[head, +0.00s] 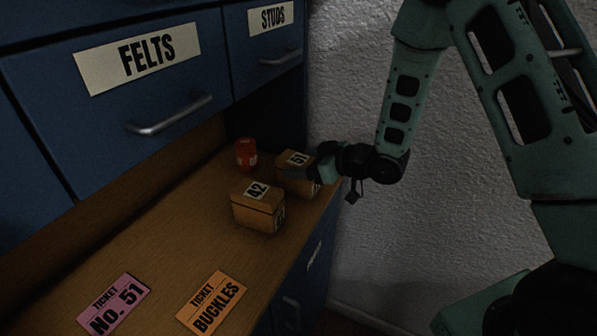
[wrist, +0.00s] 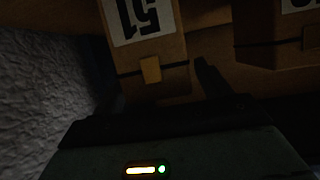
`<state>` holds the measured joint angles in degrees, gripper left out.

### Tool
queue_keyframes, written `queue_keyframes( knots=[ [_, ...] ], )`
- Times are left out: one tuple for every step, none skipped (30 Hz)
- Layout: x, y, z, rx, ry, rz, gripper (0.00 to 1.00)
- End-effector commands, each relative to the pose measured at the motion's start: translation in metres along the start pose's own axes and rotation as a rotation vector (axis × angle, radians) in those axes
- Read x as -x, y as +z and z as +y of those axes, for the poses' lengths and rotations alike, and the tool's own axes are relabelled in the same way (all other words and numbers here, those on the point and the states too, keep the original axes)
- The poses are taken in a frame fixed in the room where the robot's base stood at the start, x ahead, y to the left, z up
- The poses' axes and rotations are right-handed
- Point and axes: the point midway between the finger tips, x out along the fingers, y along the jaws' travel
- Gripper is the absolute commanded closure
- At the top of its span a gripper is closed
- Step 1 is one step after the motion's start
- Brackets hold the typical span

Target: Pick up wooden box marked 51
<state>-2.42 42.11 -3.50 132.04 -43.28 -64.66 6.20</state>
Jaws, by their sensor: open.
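The wooden box marked 51 (head: 294,178) stands on the wooden counter near its right end, by the wall. In the wrist view the box (wrist: 162,75) shows close up, with its white 51 label upside down at the top and a small tan patch on its side. My gripper (head: 318,165) is at the right side of the box in the head view. In the wrist view one dark finger (wrist: 207,78) is just right of the box; the other finger is hard to make out in the dark at the left. The jaws are open, and contact with the box cannot be told.
A red container (head: 246,153) stands behind. Pink (head: 114,304) and orange (head: 212,302) tickets lie on the counter (head: 165,240). Blue drawers (head: 200,100) overhang the back; a rough wall (head: 350,90) is at right.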

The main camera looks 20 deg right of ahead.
Motion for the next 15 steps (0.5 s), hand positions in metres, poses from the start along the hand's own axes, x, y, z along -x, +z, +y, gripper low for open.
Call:
queue_keyframes(
  knots=[
    [-0.006, -0.001, -0.001, 0.001, -0.003, 0.0, 0.24],
    [-0.009, -0.001, -0.001, 0.0, -0.002, -0.001, 0.24],
    [-0.013, 0.0, -0.001, 0.0, -0.001, -0.001, 0.24],
    [-0.014, -0.001, -0.001, 0.0, -0.001, 0.0, 0.24],
    [-0.015, -0.001, -0.001, 0.0, -0.001, 0.0, 0.24],
    [-0.016, 0.0, -0.001, 0.0, 0.0, 0.0, 0.24],
    [-0.017, 0.0, -0.001, 0.0, 0.0, 0.0, 0.24],
    [-0.017, 0.0, -0.001, 0.0, 0.0, 0.0, 0.24],
    [-0.017, 0.0, -0.001, 0.0, 0.0, 0.0, 0.24],
    [-0.017, 0.0, -0.001, 0.0, 0.0, 0.0, 0.24],
    [-0.016, 0.0, -0.001, 0.0, 0.0, 0.0, 0.24],
    [-0.016, 0.0, -0.001, 0.0, 0.0, 0.0, 0.26],
    [-0.016, 0.0, -0.001, 0.0, 0.0, 0.001, 0.35],
    [-0.016, 0.0, -0.001, 0.0, 0.0, 0.001, 0.43],
    [-0.016, 0.0, -0.001, 0.0, 0.0, 0.001, 0.54]
  ],
)
